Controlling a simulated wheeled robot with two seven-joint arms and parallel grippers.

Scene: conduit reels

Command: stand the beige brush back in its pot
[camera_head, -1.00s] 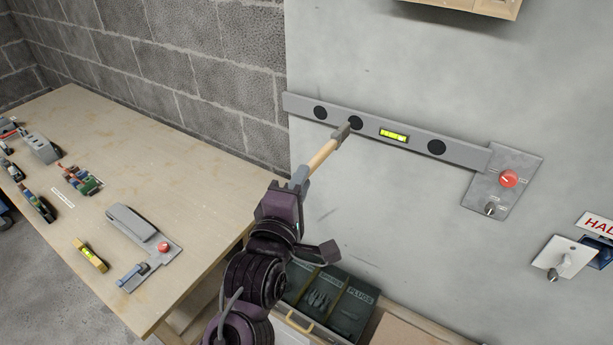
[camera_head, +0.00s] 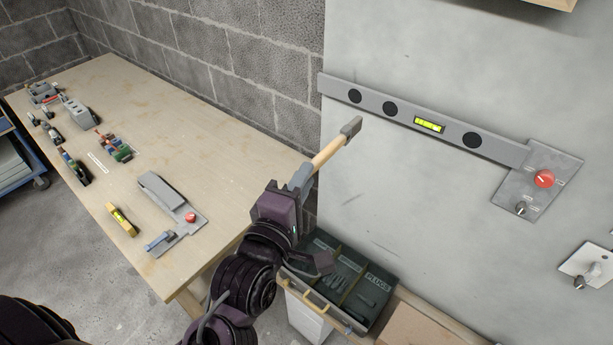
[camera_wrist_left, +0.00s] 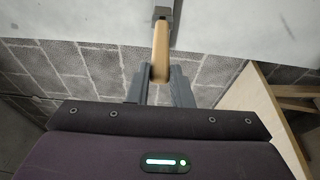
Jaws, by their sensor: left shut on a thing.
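My left gripper (camera_head: 303,174) is shut on the beige brush (camera_head: 329,152), which has a plain beige handle and a dark grey block-shaped head. The brush points up and away from the gripper, tilted to the right, with its head (camera_head: 352,127) in front of the pale wall panel. In the left wrist view the beige handle (camera_wrist_left: 161,50) stands out between the two grey fingers (camera_wrist_left: 159,88), with the dark head at the top edge. I cannot make out a pot for the brush in either view. My right gripper is not in view.
A wooden workbench (camera_head: 215,125) stands at left with several tools and a yellow level (camera_head: 121,219). A long grey level (camera_head: 445,124) and a red-button plate (camera_head: 536,190) are on the pale panel. An open compartment drawer (camera_head: 350,285) is below the gripper. The bench's middle is clear.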

